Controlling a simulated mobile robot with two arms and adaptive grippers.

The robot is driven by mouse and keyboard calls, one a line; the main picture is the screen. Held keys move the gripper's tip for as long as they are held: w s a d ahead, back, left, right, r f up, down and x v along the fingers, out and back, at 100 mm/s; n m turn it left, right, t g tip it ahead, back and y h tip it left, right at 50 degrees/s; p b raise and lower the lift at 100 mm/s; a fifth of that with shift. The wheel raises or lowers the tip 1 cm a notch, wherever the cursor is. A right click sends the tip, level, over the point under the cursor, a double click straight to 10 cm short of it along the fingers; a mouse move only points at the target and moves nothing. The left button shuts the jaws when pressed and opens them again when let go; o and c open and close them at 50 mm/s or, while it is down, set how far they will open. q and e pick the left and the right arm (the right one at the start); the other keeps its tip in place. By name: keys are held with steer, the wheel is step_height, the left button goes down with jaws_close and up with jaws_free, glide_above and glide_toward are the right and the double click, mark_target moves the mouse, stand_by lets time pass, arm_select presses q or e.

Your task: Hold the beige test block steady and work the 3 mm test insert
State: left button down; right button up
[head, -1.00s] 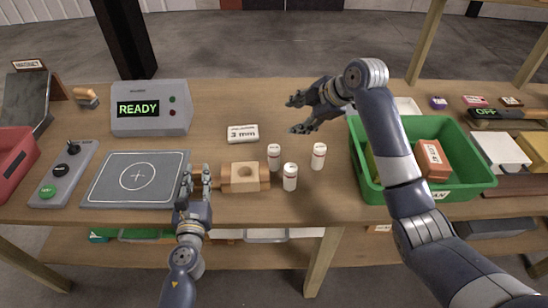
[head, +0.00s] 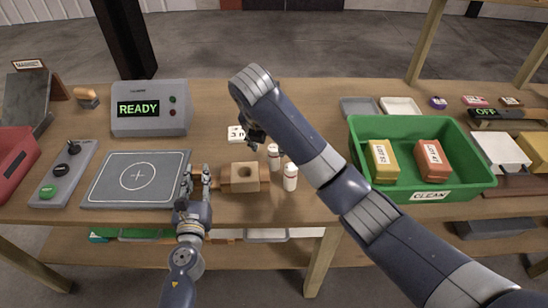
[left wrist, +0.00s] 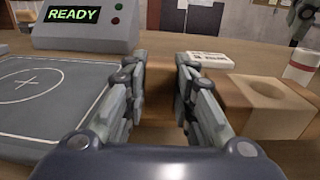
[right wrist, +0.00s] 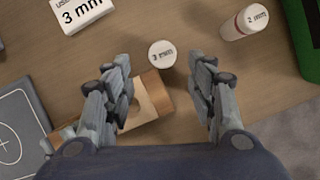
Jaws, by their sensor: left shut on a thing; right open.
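The beige test block (head: 245,178) lies on the table with its round hole facing up. My left gripper (head: 197,180) is shut on the brown end piece at the block's left side, also seen in the left wrist view (left wrist: 165,88). My right gripper (head: 260,137) is open above the table behind the block, partly hidden by my own forearm. In the right wrist view an upright white insert marked 3 mm (right wrist: 162,53) stands between and beyond the open fingers (right wrist: 160,85), untouched. An insert marked 2 mm (right wrist: 245,20) stands further right.
A 3 mm card (head: 236,134) lies behind the block. Another white insert (head: 290,177) stands right of it. The detector (head: 151,108) reads READY behind the grey pad (head: 136,201). A green CLEAN crate (head: 476,187) holds packages at the right.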

mark_target(274, 149)
steer(key=x, duration=0.6)
steer(key=shift+w+d+f, duration=0.1)
steer(key=shift+w+d, duration=0.2)
steer(key=shift+w, duration=0.05)
steer(key=shift+c, duration=0.2)
steer(key=c, duration=1.1)
